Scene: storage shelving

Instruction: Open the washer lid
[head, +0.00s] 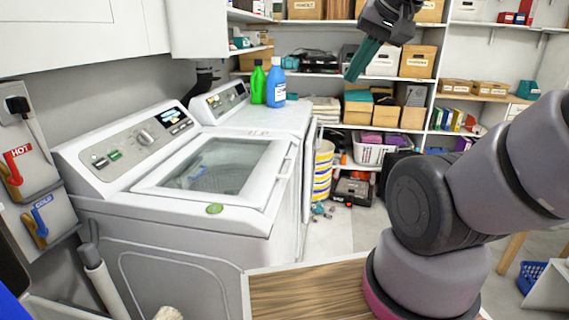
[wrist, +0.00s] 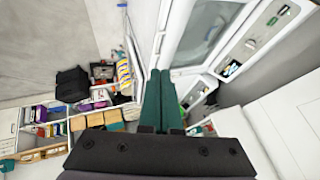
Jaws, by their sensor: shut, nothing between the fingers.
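The white top-loading washer (head: 185,240) stands at the left in the head view. Its lid (head: 215,167), a glass panel in a white frame, lies closed on top. The lid also shows in the wrist view (wrist: 208,28), near the upper middle. My gripper (head: 356,65), with green fingers, is raised in the air at the upper middle, above and to the right of the washer and apart from the lid. In the wrist view the fingers (wrist: 157,85) are side by side with nothing between them.
A green bottle (head: 257,82) and a blue bottle (head: 276,82) stand on the white machine (head: 275,115) behind the washer. White cabinets (head: 80,30) hang above the washer. Shelves with boxes (head: 417,62) fill the back wall. Floor right of the machines is partly clear.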

